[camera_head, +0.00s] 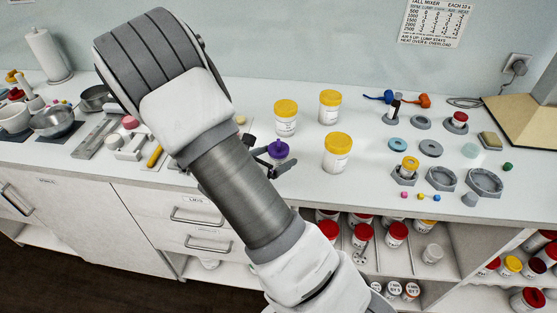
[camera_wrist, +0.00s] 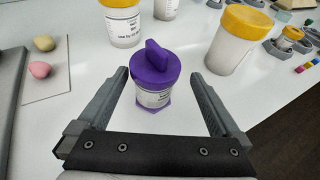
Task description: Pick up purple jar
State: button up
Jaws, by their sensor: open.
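The purple jar (camera_wrist: 153,78) has a purple lid with a raised grip, a clear labelled body and a purple base. It stands upright on the white counter. In the wrist view my open gripper (camera_wrist: 157,82) has one finger to the left of the jar and one to the right, with a gap on each side. In the head view the purple lid (camera_head: 278,149) shows beside my gripper (camera_head: 273,166), and my arm hides part of the area around it.
Yellow-lidded jars (camera_head: 286,117) stand behind the purple jar, and another yellow-lidded jar (camera_head: 337,153) stands to its right. Grey ring holders (camera_head: 441,179) and small parts lie farther right. A white board with egg-shaped pieces (camera_wrist: 40,70) lies at left in the wrist view.

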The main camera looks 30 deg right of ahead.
jog(key=x, duration=0.5)
jog(key=shift+w+f, duration=0.2)
jog(key=shift+w, duration=0.25)
jog(key=c, duration=1.3)
